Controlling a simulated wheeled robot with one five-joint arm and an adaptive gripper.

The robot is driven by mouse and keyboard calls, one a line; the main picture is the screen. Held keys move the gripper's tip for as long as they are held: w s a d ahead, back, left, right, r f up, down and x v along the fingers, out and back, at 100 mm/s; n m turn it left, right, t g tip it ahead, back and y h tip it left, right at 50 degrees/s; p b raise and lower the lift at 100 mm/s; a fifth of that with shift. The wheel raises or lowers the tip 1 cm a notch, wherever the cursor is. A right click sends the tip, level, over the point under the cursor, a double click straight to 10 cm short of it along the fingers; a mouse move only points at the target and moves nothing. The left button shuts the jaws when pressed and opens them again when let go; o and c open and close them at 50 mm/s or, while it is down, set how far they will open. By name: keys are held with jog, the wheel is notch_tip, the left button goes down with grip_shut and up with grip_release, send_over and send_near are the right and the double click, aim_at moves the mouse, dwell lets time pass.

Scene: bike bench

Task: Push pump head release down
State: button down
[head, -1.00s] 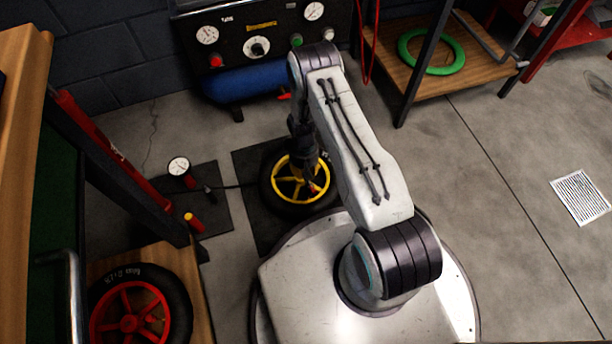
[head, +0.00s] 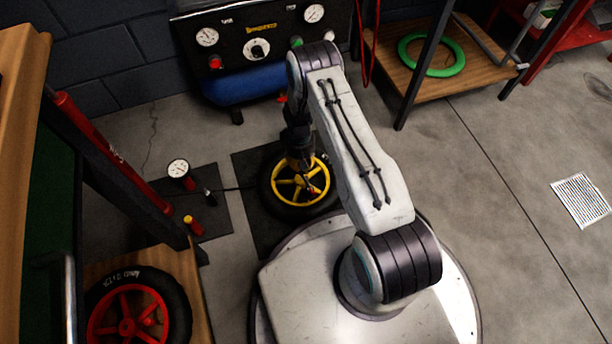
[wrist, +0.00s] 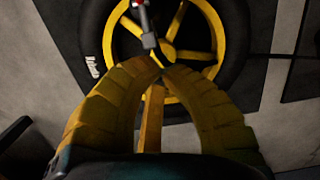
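The pump head (wrist: 147,30) is a small silver piece with a red part at its top, in front of the yellow-spoked wheel (wrist: 205,42) in the wrist view. It is small near the wheel's hub in the head view (head: 313,189). My gripper (wrist: 163,70) has its two yellow fingers converging, tips together, with nothing seen between them. The tips are just below the pump head in the picture; I cannot tell whether they touch it. In the head view my gripper (head: 303,172) points down over the wheel. The release itself is too small to make out.
A gauge (head: 178,168) stands on a dark mat left of the wheel, with a black hose running toward the wheel. A red-rimmed wheel (head: 128,326) lies at lower left. A gauge panel (head: 262,38) stands behind. The floor (head: 500,200) at right is mostly clear.

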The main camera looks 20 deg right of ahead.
notch_tip(320, 180, up, 11)
jog(key=w, duration=0.1)
jog(key=shift+r, duration=0.2)
jog(key=shift+w+r, duration=0.1)
dwell(0.7)
